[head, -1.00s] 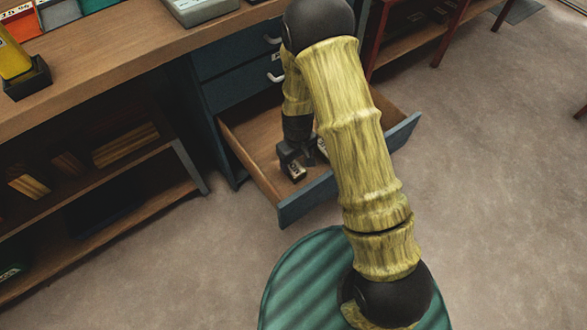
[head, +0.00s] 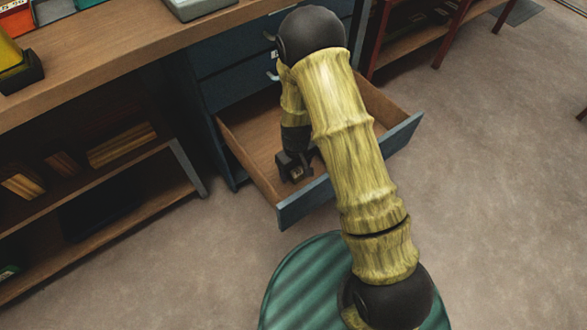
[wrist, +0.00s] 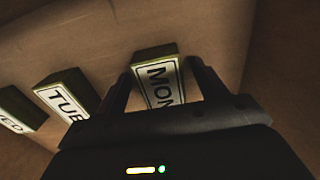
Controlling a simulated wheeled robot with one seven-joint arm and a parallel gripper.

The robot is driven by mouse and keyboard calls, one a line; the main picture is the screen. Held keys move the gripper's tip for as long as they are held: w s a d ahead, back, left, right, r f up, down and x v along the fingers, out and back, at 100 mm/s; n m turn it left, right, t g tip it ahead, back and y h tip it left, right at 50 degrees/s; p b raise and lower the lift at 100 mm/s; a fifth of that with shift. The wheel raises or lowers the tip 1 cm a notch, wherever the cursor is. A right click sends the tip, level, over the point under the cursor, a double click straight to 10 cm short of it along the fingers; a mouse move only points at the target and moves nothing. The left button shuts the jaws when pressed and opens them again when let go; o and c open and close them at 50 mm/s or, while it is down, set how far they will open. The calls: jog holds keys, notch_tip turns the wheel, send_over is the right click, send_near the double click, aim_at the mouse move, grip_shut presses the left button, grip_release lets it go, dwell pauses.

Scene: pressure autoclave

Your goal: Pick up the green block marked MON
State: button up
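The green block marked MON (wrist: 160,88) lies in the open drawer, its white label facing up in the wrist view. My gripper (wrist: 161,74) is over it, with one finger on each side of the block. A narrow gap shows between the block and each finger, so the gripper looks open. The block's near end is hidden behind the gripper body. In the head view my gripper (head: 296,172) is low inside the drawer, near its front left corner, and it mostly hides the block.
The open drawer (head: 307,200) has raised walls close around my gripper. A block marked TUE (wrist: 68,92) and a block whose label ends in ED (wrist: 15,112) lie to the left in the wrist view. Closed drawers and a wooden worktop (head: 120,50) are above.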

jog(key=c, duration=1)
jog(key=shift+c, duration=0.2)
notch_tip(320, 180, up, 10)
jog(key=p, duration=0.4)
